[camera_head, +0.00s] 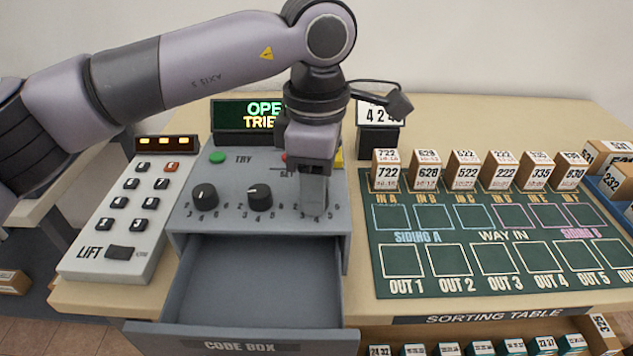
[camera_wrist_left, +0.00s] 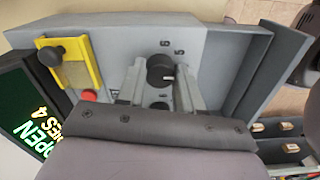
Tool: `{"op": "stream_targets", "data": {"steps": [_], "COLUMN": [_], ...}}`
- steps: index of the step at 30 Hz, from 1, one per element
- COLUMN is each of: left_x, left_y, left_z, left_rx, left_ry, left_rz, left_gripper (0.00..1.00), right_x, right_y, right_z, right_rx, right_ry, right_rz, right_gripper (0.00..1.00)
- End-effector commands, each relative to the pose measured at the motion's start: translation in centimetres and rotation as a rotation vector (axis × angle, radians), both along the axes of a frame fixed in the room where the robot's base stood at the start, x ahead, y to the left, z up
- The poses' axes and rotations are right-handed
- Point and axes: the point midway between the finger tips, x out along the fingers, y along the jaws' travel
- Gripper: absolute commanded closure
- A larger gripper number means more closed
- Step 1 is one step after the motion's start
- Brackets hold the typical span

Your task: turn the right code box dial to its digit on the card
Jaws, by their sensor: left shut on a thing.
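The grey code box (camera_head: 222,222) has a left dial (camera_head: 205,196) and a middle dial (camera_head: 259,197), both black with white marks. My left gripper (camera_head: 314,200) points down over the right dial and hides it in the head view. In the left wrist view, the gripper's two fingers (camera_wrist_left: 160,80) are shut on the black right dial (camera_wrist_left: 160,70). The card (camera_head: 380,113) on a black stand seems to read 424, partly covered by my arm's cable. My right gripper is not in view.
The code box drawer (camera_head: 255,280) stands open and empty. A display (camera_head: 250,115) shows green and yellow text. A green TRY button (camera_head: 217,157) and yellow plate (camera_wrist_left: 75,65) are on the box. A LIFT keypad (camera_head: 125,210) is left; numbered blocks and the sorting mat (camera_head: 400,285) are right.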

Motion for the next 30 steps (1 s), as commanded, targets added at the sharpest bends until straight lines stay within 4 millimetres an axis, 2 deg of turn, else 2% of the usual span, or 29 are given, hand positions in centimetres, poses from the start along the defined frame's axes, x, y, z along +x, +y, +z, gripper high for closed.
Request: {"op": "stream_targets", "data": {"steps": [3,4,6,14,17,24,30], "left_x": [0.0,0.0,0.0,0.0,0.1,0.1,0.1], "left_y": [0.0,0.0,0.0,0.0,0.0,0.0,0.0], "left_z": [0.2,0.2,0.1,0.1,0.7,4.5,6.9], "left_rx": [-0.002,-0.002,-0.002,0.000,-0.002,-0.001,-0.002], "left_ry": [-0.003,-0.003,-0.003,-0.002,-0.004,-0.005,-0.004], "left_rz": [0.000,0.000,0.000,-0.001,0.000,-0.001,-0.001], "left_gripper": [0.95,0.55,0.39,0.39,0.39,0.39,0.39], "right_x": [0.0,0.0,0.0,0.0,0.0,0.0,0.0], "right_y": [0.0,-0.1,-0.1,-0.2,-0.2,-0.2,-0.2], "right_z": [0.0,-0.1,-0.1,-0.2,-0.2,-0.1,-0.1], "right_rx": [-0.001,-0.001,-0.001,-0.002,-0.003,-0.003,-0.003], "right_ry": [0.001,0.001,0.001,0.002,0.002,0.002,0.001], "right_rz": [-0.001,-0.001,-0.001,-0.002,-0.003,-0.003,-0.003], "right_gripper": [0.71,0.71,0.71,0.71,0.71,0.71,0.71]}}
